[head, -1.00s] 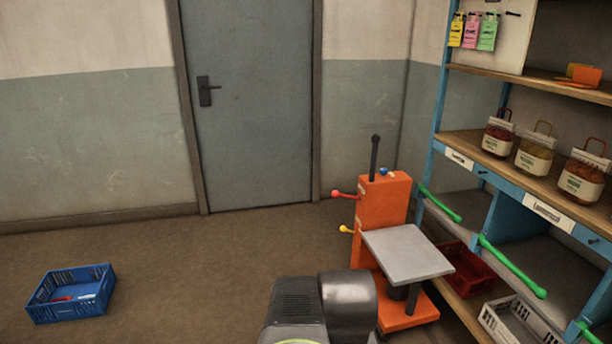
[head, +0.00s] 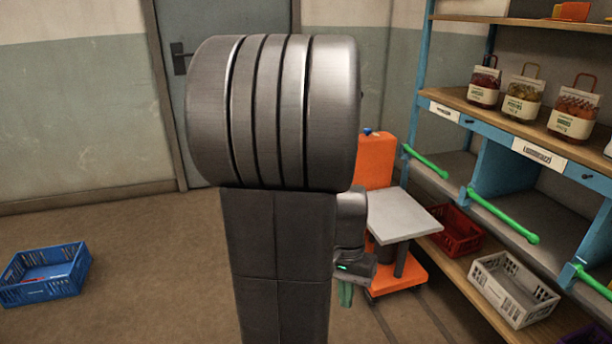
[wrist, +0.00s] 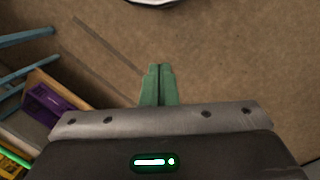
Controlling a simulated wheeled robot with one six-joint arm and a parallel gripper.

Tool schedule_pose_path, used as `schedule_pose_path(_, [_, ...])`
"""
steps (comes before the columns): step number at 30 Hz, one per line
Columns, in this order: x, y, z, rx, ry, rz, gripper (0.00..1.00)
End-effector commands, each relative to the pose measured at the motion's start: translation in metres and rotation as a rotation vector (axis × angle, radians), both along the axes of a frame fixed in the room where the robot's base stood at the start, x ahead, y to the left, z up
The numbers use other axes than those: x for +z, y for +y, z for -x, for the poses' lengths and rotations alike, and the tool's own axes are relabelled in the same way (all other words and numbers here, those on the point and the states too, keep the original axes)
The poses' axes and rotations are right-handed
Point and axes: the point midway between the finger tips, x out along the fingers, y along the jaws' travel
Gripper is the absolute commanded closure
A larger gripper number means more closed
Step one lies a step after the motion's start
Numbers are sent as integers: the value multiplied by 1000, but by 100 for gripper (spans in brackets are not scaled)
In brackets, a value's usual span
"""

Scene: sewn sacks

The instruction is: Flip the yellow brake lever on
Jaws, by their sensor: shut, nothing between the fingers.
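The orange machine (head: 376,158) with a grey platform (head: 398,214) stands on the floor right of centre. My arm covers its left side, and the yellow lever and red lever are hidden in the head view. A small blue knob (head: 367,131) shows on its top. My gripper has green fingers (head: 346,294), low in front of the machine's base and pointing down. In the wrist view the fingers (wrist: 159,84) are together with nothing between them, over bare brown floor. No lever shows in the wrist view.
A blue crate (head: 45,274) lies on the floor at left. Floor between is clear.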

Motion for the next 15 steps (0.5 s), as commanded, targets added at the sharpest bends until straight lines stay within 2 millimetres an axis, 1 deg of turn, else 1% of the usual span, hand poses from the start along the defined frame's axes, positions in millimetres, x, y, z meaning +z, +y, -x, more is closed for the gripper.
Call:
schedule_pose_path(1, [-37,-10,-13,-56,22,6,100])
schedule_pose_path(5, [-89,-37,-41,-208,68,28,100])
schedule_pose_path(6, [-106,-45,-49,-253,82,36,100])
schedule_pose_path(8, [-130,-58,-60,-316,103,47,100])
schedule_pose_path(9, [-145,-65,-66,-356,115,55,100])
schedule_pose_path(12, [-179,-83,-79,-443,142,72,100])
schedule_pose_path(15, [-202,-96,-86,-507,162,85,100])
